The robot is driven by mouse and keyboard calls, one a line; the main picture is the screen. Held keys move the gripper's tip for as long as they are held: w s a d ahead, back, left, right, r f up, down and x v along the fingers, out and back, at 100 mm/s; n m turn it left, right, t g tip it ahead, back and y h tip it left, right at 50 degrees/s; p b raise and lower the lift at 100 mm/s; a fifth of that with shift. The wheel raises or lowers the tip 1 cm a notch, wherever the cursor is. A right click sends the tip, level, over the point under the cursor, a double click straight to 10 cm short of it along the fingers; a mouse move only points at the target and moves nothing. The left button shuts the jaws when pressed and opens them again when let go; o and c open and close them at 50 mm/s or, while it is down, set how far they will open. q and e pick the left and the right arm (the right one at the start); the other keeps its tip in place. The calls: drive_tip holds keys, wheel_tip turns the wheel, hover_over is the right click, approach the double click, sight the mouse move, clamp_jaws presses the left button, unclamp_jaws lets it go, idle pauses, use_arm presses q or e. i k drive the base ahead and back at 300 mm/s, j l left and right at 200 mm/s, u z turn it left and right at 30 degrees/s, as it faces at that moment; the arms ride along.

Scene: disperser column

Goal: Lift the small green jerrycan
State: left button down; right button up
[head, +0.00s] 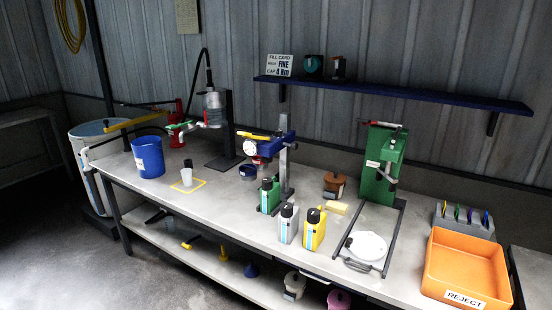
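The small green jerrycan (264,199) stands upright on the grey workbench (232,207), near the middle of the head view. It has a black cap and a pale label on its front. It stands close to the foot of a grey post carrying a blue device (265,147), partly below that device. A grey jerrycan (287,228) and a yellow jerrycan (313,234) stand in front and to the right, apart from it. Neither of my grippers shows in the head view.
A blue bucket (149,158) and a white cup (186,176) stand on the left. A green press (377,165), a white round lid (367,245) and an orange reject tray (466,265) are on the right. A blue shelf (400,94) hangs above. Bench between cup and green jerrycan is clear.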

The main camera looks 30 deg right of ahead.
sight(269, 200)
drive_tip(key=i+z, duration=0.1)
drive_tip(key=z, duration=0.85)
drive_tip(key=i+j+z, duration=0.1)
drive_tip(key=z, duration=0.35)
drive_tip(key=i+j+z, duration=0.3)
drive_tip(key=j, duration=0.35)
drive_tip(key=i+j+z, duration=0.15)
drive_tip(key=j+z, duration=0.15)
drive_tip(key=j, duration=0.35)
drive_tip(key=i+j+z, duration=0.15)
drive_tip(key=j+z, duration=0.2)
drive_tip(key=j, duration=0.4)
drive_tip(key=j+z, duration=0.3)
drive_tip(key=j, duration=0.4)
